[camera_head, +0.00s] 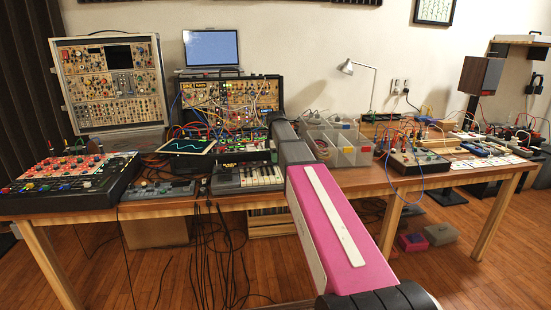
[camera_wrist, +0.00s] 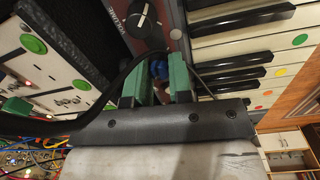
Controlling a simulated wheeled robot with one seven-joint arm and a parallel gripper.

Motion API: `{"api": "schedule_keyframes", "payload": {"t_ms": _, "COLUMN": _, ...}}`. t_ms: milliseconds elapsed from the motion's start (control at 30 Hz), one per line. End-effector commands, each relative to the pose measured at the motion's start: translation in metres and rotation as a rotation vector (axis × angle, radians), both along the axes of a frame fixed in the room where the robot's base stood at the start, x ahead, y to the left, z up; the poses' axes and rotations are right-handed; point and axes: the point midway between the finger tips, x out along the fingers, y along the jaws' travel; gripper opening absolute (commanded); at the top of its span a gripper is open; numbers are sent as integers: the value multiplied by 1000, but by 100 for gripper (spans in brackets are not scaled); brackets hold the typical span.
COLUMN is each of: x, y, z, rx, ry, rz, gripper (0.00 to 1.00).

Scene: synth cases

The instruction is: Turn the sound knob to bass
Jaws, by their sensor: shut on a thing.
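In the wrist view, a small blue knob (camera_wrist: 158,68) shows between the two green fingertips of my gripper (camera_wrist: 159,78). My gripper is shut on this blue knob. The knob's label and setting are hidden, so I cannot tell whether it points to bass. A black knob (camera_wrist: 143,20) with a white pointer line, beside the word VOLUME, lies just beyond the fingers. The knobs sit on a panel beside the piano keys (camera_wrist: 240,52). In the head view, my arm reaches to the small keyboard (camera_head: 247,179), and my gripper is not visible there.
A black cable (camera_wrist: 122,78) loops close by my fingers. A white panel with green buttons (camera_wrist: 34,44) stands at the left of the wrist view. In the head view, patch-cabled synth modules (camera_head: 231,100) stand behind the keyboard, and clear bins (camera_head: 335,147) stand to its right.

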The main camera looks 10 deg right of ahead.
Motion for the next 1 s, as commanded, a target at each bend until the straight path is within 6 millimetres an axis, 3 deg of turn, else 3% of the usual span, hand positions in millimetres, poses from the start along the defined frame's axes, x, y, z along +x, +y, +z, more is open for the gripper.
{"api": "schedule_keyframes", "payload": {"t_ms": 33, "x": 0, "y": 0, "z": 0, "rx": 0, "ry": -1, "rz": 0, "gripper": 27}}
{"api": "schedule_keyframes", "payload": {"t_ms": 100, "x": 0, "y": 0, "z": 0, "rx": 0, "ry": -1, "rz": -1, "gripper": 46}}
{"api": "schedule_keyframes", "payload": {"t_ms": 467, "x": 0, "y": 0, "z": 4, "rx": 0, "ry": -1, "rz": -1, "gripper": 46}}
{"api": "schedule_keyframes", "payload": {"t_ms": 633, "x": 0, "y": 0, "z": 24, "rx": 0, "ry": -2, "rz": -1, "gripper": 46}}
{"api": "schedule_keyframes", "payload": {"t_ms": 1000, "x": -2, "y": 0, "z": 87, "rx": 0, "ry": -2, "rz": -1, "gripper": 46}}
